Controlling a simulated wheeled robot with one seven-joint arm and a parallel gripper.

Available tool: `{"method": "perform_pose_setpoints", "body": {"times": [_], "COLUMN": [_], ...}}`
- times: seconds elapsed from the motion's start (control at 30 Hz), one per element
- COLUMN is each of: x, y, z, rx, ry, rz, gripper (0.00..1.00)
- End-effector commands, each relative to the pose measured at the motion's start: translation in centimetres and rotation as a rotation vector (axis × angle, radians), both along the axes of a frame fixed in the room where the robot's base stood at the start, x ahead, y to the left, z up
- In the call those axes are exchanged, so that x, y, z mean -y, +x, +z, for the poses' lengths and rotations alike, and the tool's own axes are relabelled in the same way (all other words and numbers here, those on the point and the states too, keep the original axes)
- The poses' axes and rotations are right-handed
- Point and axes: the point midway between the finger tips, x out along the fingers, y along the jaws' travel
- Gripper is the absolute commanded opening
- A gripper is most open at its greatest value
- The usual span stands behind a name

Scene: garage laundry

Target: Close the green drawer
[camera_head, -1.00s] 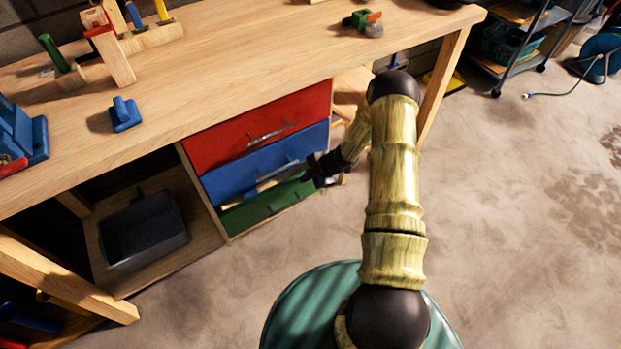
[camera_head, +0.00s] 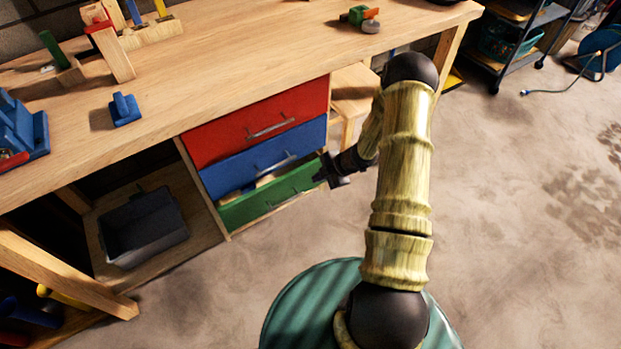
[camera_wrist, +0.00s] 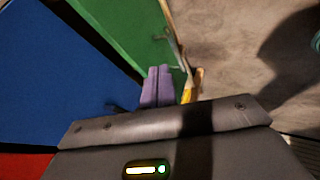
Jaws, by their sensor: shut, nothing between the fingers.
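The green drawer (camera_head: 270,203) is the lowest of three drawers under the workbench in the head view. It stands partly open, with a gap above its front where pale contents show. Its metal handle (camera_head: 284,199) is on the front. My gripper (camera_head: 322,171) is at the drawer's right end, and contact cannot be told there. In the wrist view, my gripper's purple fingers (camera_wrist: 158,73) are shut and empty, pointing toward the green drawer (camera_wrist: 125,25).
The blue drawer (camera_head: 240,175) and red drawer (camera_head: 225,140) sit above it and look shut. A grey bin (camera_head: 145,228) stands on the lower shelf to the left. A wooden stool (camera_head: 352,92) is behind my arm.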

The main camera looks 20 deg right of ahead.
Motion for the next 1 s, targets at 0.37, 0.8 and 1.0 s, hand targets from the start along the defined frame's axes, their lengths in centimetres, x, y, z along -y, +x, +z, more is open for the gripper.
{"method": "perform_pose_setpoints", "body": {"times": [0.37,0.8,1.0], "x": [2.7,2.4,2.5], "y": [-1.9,-1.5,-0.2], "z": [4.3,4.9,9.1], "rx": [0.001,-0.005,-0.033], "ry": [0.0,-0.011,-0.081], "rz": [-0.003,-0.023,-0.217], "gripper": [0.0,0.0,0.0]}}
